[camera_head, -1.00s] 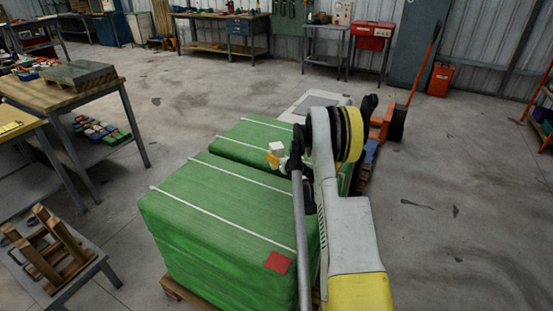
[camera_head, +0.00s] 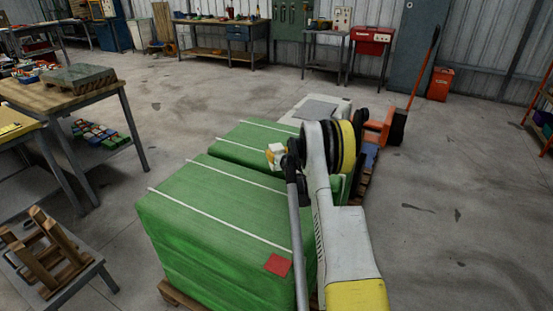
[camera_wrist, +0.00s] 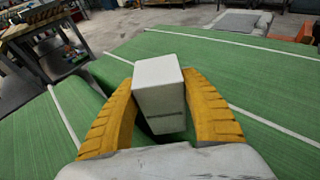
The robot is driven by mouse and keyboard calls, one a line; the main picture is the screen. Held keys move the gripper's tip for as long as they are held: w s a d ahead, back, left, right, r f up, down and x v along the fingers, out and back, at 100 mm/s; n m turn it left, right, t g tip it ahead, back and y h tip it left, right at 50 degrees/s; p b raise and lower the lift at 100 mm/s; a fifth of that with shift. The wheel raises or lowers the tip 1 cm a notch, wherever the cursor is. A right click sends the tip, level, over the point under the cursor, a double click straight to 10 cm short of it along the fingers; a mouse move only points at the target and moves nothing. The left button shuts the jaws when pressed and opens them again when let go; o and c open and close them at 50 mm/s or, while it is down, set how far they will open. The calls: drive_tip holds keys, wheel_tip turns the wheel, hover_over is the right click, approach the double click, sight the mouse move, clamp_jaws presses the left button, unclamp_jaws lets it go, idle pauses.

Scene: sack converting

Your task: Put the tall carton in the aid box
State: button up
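My gripper (camera_wrist: 161,100) has its two yellow fingers closed against the sides of a pale, box-shaped carton (camera_wrist: 159,90). The carton stands up between the fingers, its top and front faces showing in the wrist view. In the head view, my gripper (camera_head: 273,156) is small, with the white carton (camera_head: 276,148) at its tip. It is over the green covered stacks, near the gap between them; the height above them is hard to tell. I cannot identify the aid box in either view.
The near green stack (camera_head: 210,205) bears white straps and a red square (camera_head: 278,264). Another green stack (camera_head: 249,137) lies behind it. A wooden-topped table (camera_head: 60,92) and a low stand with wooden frames (camera_head: 45,248) are at the left. Floor at the right is open.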

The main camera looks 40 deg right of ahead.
sight(278, 145)
drive_tip(key=shift+c, duration=0.6)
drive_tip(key=shift+r+p, duration=0.35)
drive_tip(key=shift+r, duration=0.25)
drive_tip(key=r, duration=0.1)
drive_tip(key=r+p, duration=0.1)
drive_tip(key=d+r+p, duration=0.1)
drive_tip(key=r, duration=0.1)
drive_tip(key=shift+w, duration=0.25)
drive_tip(key=w+d+r+p, duration=0.3)
drive_tip(key=w+d+r, duration=0.2)
drive_tip(key=d, duration=0.4)
drive_tip(key=shift+d+r, duration=0.15)
drive_tip(key=shift+r, duration=0.25)
